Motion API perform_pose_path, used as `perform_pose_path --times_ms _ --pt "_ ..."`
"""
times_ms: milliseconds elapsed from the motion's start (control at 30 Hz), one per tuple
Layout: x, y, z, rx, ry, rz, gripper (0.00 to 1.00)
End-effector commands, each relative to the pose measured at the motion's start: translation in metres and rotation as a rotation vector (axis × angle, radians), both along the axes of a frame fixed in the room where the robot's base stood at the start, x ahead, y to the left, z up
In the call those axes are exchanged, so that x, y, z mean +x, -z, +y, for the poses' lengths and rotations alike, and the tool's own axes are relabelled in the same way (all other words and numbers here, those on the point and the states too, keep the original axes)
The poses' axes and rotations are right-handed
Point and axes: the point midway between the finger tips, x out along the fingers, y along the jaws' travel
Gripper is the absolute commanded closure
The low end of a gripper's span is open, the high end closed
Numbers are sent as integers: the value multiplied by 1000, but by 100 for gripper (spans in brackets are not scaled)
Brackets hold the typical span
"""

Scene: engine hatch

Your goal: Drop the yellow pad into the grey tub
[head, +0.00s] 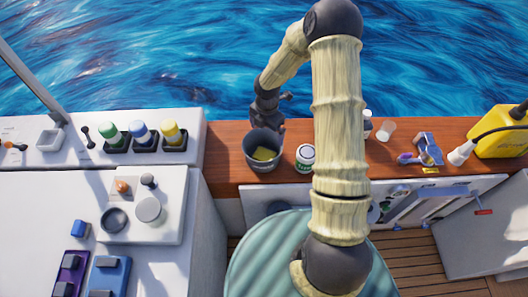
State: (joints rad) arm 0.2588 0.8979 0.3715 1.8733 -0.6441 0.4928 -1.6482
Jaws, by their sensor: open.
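The grey tub (250,158) stands on the wooden ledge, left of the middle. The yellow pad (264,154) lies inside it, low down, and shows through its open top. My gripper (268,124) is dark and points down at the tub's far rim, above or just behind it. It is open, and I see nothing held in it. Its fingertips are small and partly hidden, so I cannot tell whether they touch the rim.
A white jar with a green label (305,156) stands right of the tub. Farther right are a clear cup (386,130), a blue-grey tool (428,148) and a yellow canister (500,135). Green, blue and yellow-capped bottles (142,134) stand left. Water lies beyond the ledge.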

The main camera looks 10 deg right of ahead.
Motion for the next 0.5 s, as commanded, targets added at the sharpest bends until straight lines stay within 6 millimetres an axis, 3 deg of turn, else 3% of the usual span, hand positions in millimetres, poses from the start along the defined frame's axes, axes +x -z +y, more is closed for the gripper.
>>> perform_pose_path --times_ms 167,500 --pt "1 -13 -1 -1 1 -2 0" --pt "1 -76 -1 -1 2 -6 0"
